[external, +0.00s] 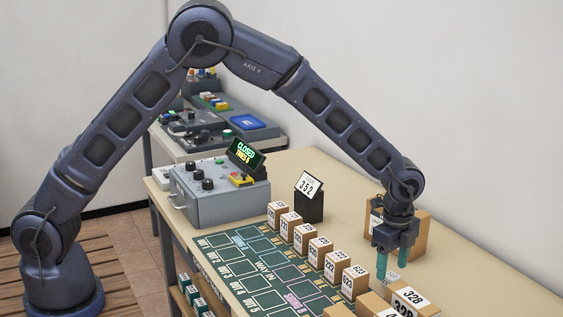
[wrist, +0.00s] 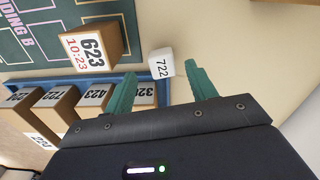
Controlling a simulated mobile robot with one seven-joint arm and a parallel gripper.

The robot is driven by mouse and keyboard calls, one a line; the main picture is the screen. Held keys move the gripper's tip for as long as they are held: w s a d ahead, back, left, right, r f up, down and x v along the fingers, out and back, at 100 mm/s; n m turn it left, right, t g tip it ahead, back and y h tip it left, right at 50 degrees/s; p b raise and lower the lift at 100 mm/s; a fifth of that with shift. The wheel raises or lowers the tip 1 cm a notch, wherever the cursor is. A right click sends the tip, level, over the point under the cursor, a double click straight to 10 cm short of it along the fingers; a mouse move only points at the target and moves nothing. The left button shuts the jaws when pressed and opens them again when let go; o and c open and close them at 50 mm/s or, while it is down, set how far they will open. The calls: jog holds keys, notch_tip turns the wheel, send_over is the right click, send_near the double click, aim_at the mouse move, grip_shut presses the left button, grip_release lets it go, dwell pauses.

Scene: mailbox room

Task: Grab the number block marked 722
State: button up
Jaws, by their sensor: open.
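The number block marked 722 (wrist: 161,63) is a small white cube in the wrist view. It lies on the table just beyond the fingertips, roughly in line with the gap between them. My gripper (wrist: 160,74) has two teal fingers spread apart with nothing between them. In the external view my gripper (external: 392,267) hangs pointing down over the right side of the table, near the end of the box row. I cannot make out the white cube there; boxes or the gripper may hide it.
A box marked 623 (wrist: 92,46) stands close left of the cube. A blue rack (wrist: 146,80) with several numbered boxes lies near the left finger. A brown box (external: 415,236) stands behind my gripper. A grey console (external: 215,199) and black card stand (external: 308,209) are farther left.

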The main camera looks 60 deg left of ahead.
aim_at(392, 275)
notch_tip(392, 275, down, 4)
jog(key=shift+w+f, duration=0.1)
jog(key=shift+w, duration=0.05)
jog(key=c, duration=1)
jog(key=shift+c, duration=0.2)
